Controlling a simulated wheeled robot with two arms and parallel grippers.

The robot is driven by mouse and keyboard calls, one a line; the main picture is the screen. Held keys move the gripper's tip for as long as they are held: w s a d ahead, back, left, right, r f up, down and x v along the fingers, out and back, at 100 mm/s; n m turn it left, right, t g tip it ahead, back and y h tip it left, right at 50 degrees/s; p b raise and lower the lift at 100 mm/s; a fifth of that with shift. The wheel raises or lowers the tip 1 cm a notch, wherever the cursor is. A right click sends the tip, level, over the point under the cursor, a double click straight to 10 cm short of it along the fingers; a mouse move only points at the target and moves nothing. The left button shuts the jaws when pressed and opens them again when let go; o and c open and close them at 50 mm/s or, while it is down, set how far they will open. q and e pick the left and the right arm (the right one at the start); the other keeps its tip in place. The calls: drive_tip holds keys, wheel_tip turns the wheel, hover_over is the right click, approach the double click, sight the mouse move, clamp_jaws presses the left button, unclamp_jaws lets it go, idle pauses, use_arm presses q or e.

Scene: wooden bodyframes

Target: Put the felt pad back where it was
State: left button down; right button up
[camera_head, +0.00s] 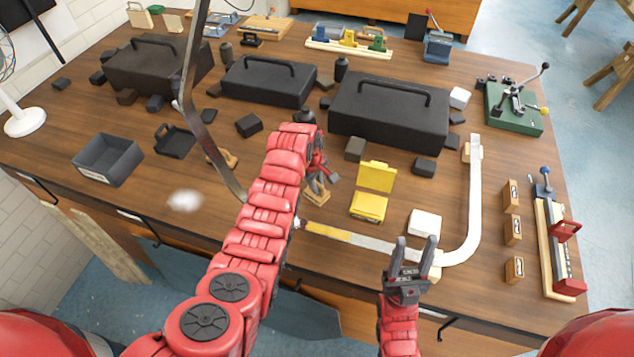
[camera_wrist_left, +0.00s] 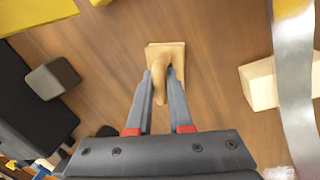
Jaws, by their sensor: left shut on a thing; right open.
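A small fuzzy white patch (camera_head: 185,201), which may be the felt pad, lies on the left front of the table; its edges are blurred. It also shows at the lower right of the left wrist view (camera_wrist_left: 278,173). My left gripper (camera_head: 318,172) is right of it, near the table's middle. The gripper points down and is shut on the curved top of a small wooden hook piece (camera_wrist_left: 165,52) with a square base. Its base also shows in the head view (camera_head: 317,194). My right gripper (camera_head: 414,246) is open and empty near the front edge.
A bent metal strip (camera_head: 188,90) rises left of my left arm. A second wooden piece (camera_head: 222,160) stands beside it. A pale curved strip (camera_head: 475,200), a white block (camera_head: 425,222) and a yellow box (camera_head: 369,206) are at right. Black cases (camera_head: 389,110) fill the back.

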use_arm(q)
drive_tip(key=shift+f, duration=0.1)
drive_tip(key=c, duration=0.8)
unclamp_jaws()
